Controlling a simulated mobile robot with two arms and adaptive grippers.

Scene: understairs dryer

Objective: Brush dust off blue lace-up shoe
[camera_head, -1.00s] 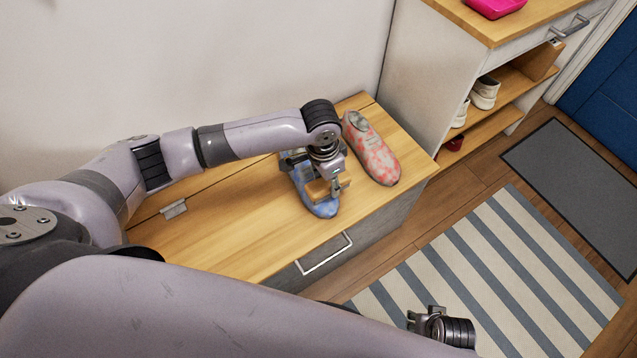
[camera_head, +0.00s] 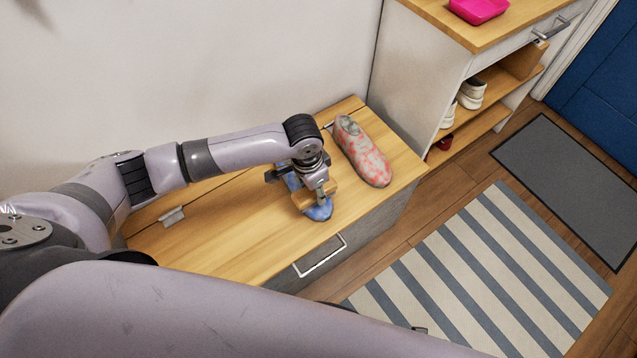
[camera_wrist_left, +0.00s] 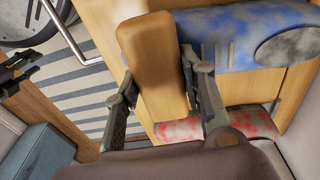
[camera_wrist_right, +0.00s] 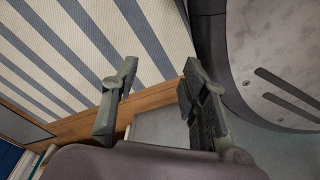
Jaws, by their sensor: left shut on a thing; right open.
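The blue shoe (camera_head: 319,211) lies on the wooden bench top, partly hidden under my left gripper (camera_head: 312,190). In the left wrist view the blue shoe (camera_wrist_left: 225,28) shows greyish patches and a grey oval area. My left gripper (camera_wrist_left: 158,72) is shut on a wooden brush (camera_wrist_left: 150,45), which is at or just over the shoe; I cannot tell whether it touches. The bristles are hidden. My right gripper (camera_wrist_right: 158,80) is open and empty, beside the bench above the floor; in the head view it is almost wholly hidden behind my arm.
A red-and-white patterned shoe (camera_head: 361,152) lies on the bench (camera_head: 240,225), right of the blue one. A shelf unit (camera_head: 420,75) with white shoes (camera_head: 471,93) and a pink tray (camera_head: 478,9) stands beyond. The striped rug (camera_head: 490,265) is clear.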

